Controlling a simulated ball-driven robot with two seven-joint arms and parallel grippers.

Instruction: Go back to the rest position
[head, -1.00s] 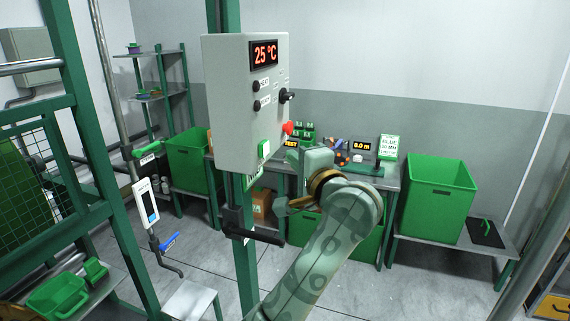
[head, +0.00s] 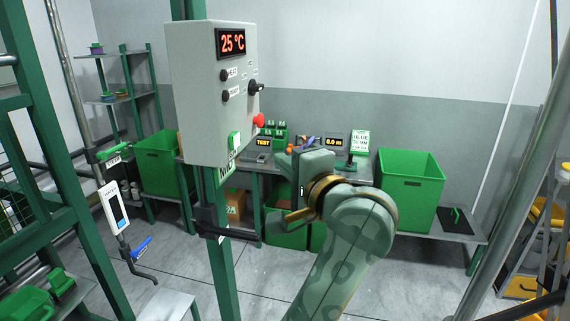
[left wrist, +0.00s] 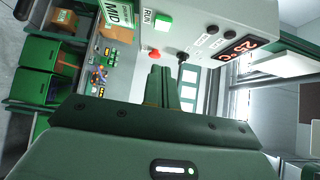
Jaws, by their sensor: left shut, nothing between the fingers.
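My left gripper (head: 308,165) is raised in front of me, to the right of and a little below the grey control box (head: 205,95). Its fingers are mostly hidden behind its body in the head view. The box display reads 25 °C. My right gripper is not in view.
A bench with small devices and a green sign (head: 360,142) stands behind my left gripper. Green bins (head: 410,178) stand right and left of it. A green post (head: 221,265) holds the box, with a black handle (head: 235,234) below. The floor between has some free room.

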